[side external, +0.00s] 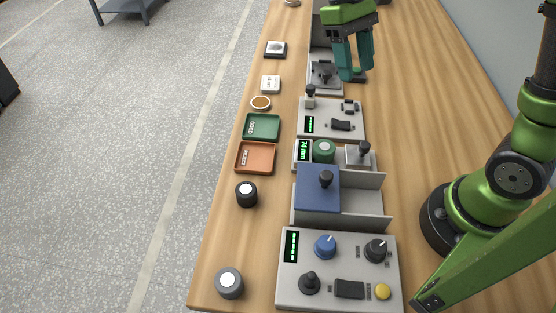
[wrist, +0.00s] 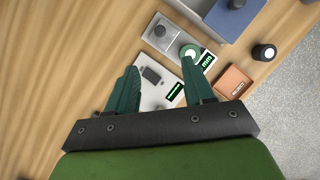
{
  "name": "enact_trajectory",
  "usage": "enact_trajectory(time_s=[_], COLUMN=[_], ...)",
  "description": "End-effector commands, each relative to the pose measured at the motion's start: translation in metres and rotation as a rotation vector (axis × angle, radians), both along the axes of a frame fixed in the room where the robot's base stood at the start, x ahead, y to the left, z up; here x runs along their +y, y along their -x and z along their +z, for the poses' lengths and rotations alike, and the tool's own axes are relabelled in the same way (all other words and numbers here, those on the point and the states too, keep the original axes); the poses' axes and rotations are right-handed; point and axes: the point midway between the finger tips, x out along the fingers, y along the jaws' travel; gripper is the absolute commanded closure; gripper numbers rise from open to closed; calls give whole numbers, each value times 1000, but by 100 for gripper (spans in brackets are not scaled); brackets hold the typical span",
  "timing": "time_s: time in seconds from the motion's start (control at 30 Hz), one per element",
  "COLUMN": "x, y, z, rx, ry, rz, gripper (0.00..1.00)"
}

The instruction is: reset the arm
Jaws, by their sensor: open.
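My gripper (side external: 357,74) is in the air over the far part of the bench, fingers pointing down and apart, with nothing between them. In the wrist view my gripper (wrist: 159,67) also shows two spread teal fingers, with a grey control panel (wrist: 155,88) beyond them. An orange tray (side external: 255,158) and a green tray (side external: 262,127) lie on the left side of the bench, each with a small label inside. The orange tray also shows in the wrist view (wrist: 234,82). A green round piece (side external: 323,151) sits beside a lit display reading mm.
A box with a blue lid (side external: 317,188) and a near control panel (side external: 338,285) with knobs stand on the bench. Two dark cylinders with white tops (side external: 246,194) (side external: 229,282) stand near the left edge. Bare wood (side external: 425,110) lies to the right of the panels.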

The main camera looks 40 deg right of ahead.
Motion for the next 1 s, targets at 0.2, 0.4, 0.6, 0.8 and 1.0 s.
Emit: enact_trajectory(time_s=[0.2,0.4,0.6,0.8,1.0], x=[-1,-3,-4,-6,-8], y=[-1,-3,17,43,69], z=[-1,-17,-12,4,17], rx=[-8,-102,-359,-651,-878], ry=[7,13,-32,-110,-187], rz=[-7,-36,-135,-278,-386], gripper=[48,48,48,48,48])
